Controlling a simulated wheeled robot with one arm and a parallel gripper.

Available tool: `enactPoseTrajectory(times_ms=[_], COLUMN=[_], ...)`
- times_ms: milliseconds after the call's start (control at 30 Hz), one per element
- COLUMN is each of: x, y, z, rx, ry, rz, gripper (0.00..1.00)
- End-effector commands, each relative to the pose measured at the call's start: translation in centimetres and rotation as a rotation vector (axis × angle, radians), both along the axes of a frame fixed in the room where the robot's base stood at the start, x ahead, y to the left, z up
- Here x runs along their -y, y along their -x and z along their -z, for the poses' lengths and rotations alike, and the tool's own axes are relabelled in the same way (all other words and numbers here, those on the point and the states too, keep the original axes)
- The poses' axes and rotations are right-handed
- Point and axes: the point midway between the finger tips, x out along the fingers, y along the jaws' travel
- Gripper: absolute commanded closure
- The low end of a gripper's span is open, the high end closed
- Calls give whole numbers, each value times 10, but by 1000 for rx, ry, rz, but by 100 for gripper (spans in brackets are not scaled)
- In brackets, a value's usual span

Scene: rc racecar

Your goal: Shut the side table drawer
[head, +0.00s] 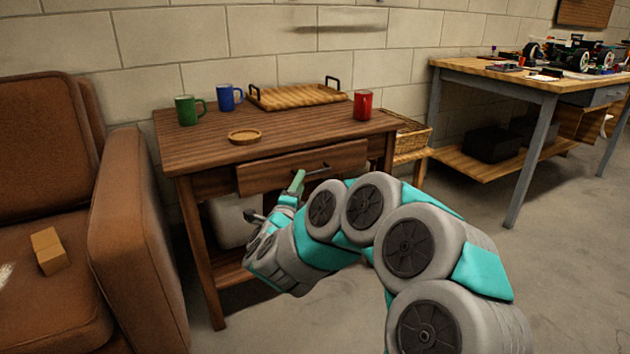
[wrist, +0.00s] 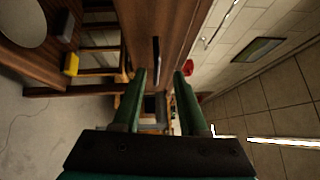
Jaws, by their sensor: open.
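The wooden side table (head: 200,150) stands against the wall. Its drawer (head: 262,176) sticks out a little from the table, with its front towards me. A dark bar handle (head: 318,170) is on the drawer front; it also shows in the wrist view (wrist: 156,52), ahead of the gap between my fingers. My gripper (head: 297,182) is just in front of the drawer, near the handle. In the wrist view my gripper (wrist: 159,80) has its two green fingers apart with nothing held. Whether a finger touches the drawer I cannot tell.
On the tabletop are a green mug (head: 186,110), a blue mug (head: 227,97), a red mug (head: 362,105), a wooden tray (head: 296,96) and a round coaster (head: 244,136). A brown armchair (head: 130,230) is close on the left. A workbench (head: 500,78) stands right. The floor at right is clear.

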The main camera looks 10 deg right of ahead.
Motion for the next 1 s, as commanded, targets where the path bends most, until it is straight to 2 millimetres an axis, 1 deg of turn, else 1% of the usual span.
enactPoseTrajectory(times_ms=[33,100,233,367,467,800,900,1000], x=[3,9,16,20,24,45,48,49], y=[2,5,7,3,-6,-50,-58,-62], z=[7,11,12,11,10,2,2,1], rx=[18,41,66,70,70,73,69,68], ry=[-6,-16,-21,-22,-20,-21,-20,-22], rz=[28,61,97,103,103,103,99,97], gripper=[58,58,58,58,58,58,58,58])
